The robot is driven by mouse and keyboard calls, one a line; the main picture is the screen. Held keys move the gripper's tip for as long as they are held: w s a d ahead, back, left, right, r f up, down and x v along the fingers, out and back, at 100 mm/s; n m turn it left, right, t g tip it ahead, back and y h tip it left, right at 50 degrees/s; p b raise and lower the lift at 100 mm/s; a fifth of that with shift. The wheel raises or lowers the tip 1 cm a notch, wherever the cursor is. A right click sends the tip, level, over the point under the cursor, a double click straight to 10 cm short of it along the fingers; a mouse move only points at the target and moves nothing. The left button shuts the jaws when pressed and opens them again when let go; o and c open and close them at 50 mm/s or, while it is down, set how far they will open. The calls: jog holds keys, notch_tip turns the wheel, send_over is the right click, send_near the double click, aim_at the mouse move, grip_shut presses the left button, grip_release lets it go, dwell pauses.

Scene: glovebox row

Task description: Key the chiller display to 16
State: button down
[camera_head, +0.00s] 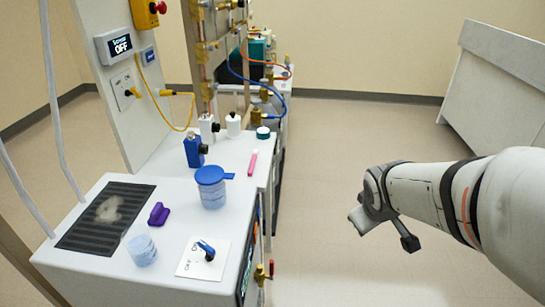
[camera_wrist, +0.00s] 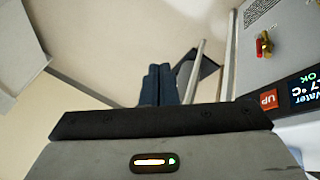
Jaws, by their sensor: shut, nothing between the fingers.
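The chiller display (camera_wrist: 303,92) is a dark screen at the right edge of the wrist view, cut off by the frame. It shows "Water", a reading ending in "7 °C" and a green "OK"; the leading digits are out of view. A red key marked UP (camera_wrist: 268,100) sits beside it. In the head view the display (camera_head: 249,262) is seen almost edge-on on the bench's right side. My gripper (camera_wrist: 158,85) is shut and empty, its two dark fingers together. In the head view my gripper (camera_head: 362,216) hangs over open floor, apart from the panel and right of it.
A red-handled brass valve (camera_wrist: 263,44) sticks out of the same front panel. The white bench (camera_head: 110,260) carries a blue-lidded jar (camera_head: 211,187), a purple item (camera_head: 158,214) and a small beaker (camera_head: 142,250). Floor right of the bench is clear.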

aim_at(259, 215)
jog(key=w+f+n+t+y, duration=0.1)
jog(key=w+f+n+t, duration=0.25)
jog(key=w+n, duration=0.45)
jog(key=w+a+f+n+g+y+b, duration=0.1)
jog(key=w+a+f+n+y, duration=0.4)
jog(key=a+f+n+y, duration=0.5)
jog(key=a+f+n+g, duration=0.1)
jog(key=a+f+n, duration=0.1)
jog(key=a+n, duration=0.2)
jog(key=shift+n, duration=0.9)
jog(key=shift+w, duration=0.1)
jog(key=a+b, duration=0.2)
jog(key=a, duration=0.6)
jog(key=shift+w+a, duration=0.2)
jog(key=shift+a, duration=0.2)
jog(key=shift+a+f, duration=0.1)
jog(key=shift+a, duration=0.05)
